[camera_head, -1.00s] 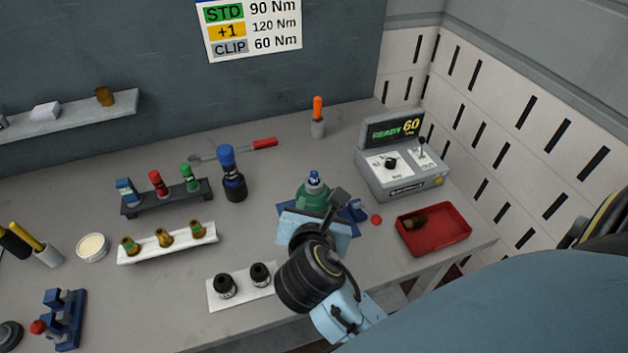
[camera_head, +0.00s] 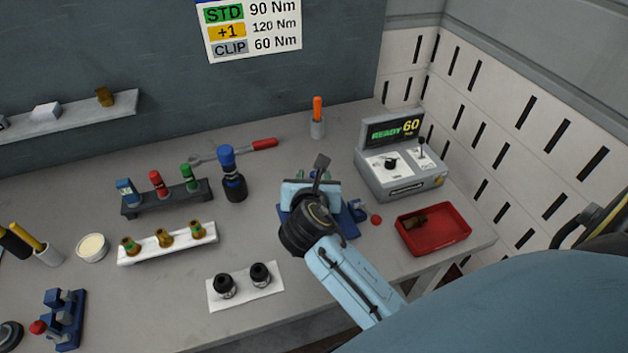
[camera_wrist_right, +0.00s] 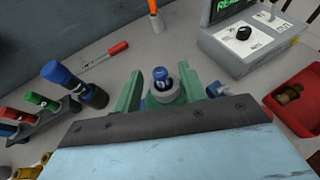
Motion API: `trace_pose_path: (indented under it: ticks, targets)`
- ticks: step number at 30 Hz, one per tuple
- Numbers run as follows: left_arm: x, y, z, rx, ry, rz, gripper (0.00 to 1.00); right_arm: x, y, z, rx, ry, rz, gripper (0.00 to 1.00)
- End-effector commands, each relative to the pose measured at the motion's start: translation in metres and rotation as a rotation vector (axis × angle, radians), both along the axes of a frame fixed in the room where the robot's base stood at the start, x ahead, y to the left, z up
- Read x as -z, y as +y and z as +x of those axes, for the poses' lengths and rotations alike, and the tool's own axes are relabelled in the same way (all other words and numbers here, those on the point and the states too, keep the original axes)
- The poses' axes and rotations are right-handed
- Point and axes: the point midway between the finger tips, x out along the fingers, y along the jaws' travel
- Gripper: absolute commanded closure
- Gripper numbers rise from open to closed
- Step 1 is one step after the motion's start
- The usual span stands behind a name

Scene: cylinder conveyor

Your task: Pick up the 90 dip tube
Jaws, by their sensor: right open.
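My right gripper (camera_head: 311,184) is over the blue stand (camera_head: 352,222) at the middle of the bench, and its own wrist hides most of what is below it in the head view. In the right wrist view the green fingers (camera_wrist_right: 160,82) are open, one on each side of a blue-topped piece (camera_wrist_right: 161,75) on a green body (camera_wrist_right: 165,97). I cannot tell whether they touch it. No part is clearly readable as the 90 dip tube. Brass pieces with green bands (camera_head: 165,238) stand on a white holder (camera_head: 150,256). My left gripper is not in view.
A rack (camera_head: 168,200) with blue, red and green tools and a blue-topped black tool (camera_head: 233,180) stand at the left. A grey console (camera_head: 402,180) reads READY 60. A red tray (camera_head: 450,240) holds a brown piece. Two black parts lie on a white sheet (camera_head: 245,288).

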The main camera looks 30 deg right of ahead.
Motion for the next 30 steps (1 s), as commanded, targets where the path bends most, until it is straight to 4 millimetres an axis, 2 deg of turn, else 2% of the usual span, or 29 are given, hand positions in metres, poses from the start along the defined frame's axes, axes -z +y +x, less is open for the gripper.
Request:
trace_pose_path:
  ticks: [5,13,22,30]
  targets:
    - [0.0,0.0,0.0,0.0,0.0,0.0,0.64,0.008,-0.012,0.017,0.0,-0.001,0.0,0.59]
    - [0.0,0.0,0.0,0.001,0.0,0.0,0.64,0.01,-0.013,0.019,0.0,-0.001,0.002,0.59]
    - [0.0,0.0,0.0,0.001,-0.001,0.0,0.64,0.009,-0.013,0.019,-0.001,-0.001,0.001,0.98]
    - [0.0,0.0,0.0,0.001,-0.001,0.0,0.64,0.009,-0.013,0.019,0.0,-0.001,0.002,1.0]
